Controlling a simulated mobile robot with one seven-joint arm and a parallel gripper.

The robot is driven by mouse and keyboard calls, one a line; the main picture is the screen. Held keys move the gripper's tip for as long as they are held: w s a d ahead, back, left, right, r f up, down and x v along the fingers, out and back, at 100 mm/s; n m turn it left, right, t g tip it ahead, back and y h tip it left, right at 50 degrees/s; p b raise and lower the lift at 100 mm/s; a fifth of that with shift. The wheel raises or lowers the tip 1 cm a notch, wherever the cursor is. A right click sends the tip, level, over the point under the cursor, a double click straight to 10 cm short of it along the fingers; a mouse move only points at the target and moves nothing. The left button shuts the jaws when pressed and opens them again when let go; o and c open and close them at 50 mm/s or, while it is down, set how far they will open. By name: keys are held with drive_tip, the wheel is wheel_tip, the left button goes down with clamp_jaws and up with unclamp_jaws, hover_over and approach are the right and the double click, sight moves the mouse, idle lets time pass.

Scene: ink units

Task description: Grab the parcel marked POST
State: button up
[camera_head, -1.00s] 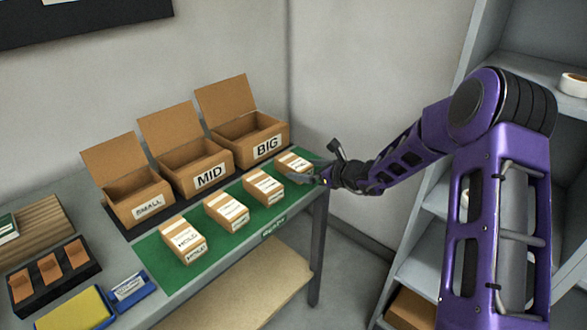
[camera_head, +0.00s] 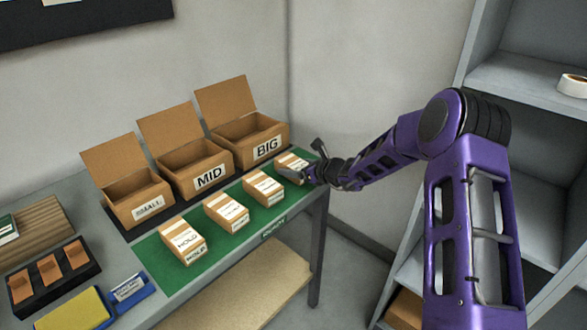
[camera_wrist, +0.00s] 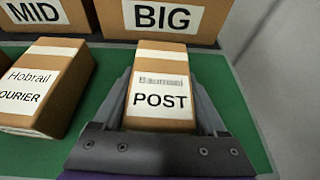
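The parcel marked POST (camera_wrist: 160,84) is a small brown box with a white tape band and a printed label. In the wrist view it lies between the two fingers of my gripper (camera_wrist: 160,72), one on each side. The fingers look spread, and I cannot tell whether either touches it. In the head view the parcel (camera_head: 289,161) is the rightmost one on the green mat (camera_head: 224,245), and my gripper (camera_head: 303,172) reaches it from the right, hiding part of it.
A COURIER parcel (camera_wrist: 42,88) lies just left of my gripper. More parcels, including a HOLD one (camera_head: 182,242), continue the row. Open cartons BIG (camera_head: 266,147), MID (camera_head: 209,179) and SMALL (camera_head: 148,208) stand behind. A grey shelf (camera_head: 525,75) stands to the right.

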drive_tip(key=c, duration=0.9)
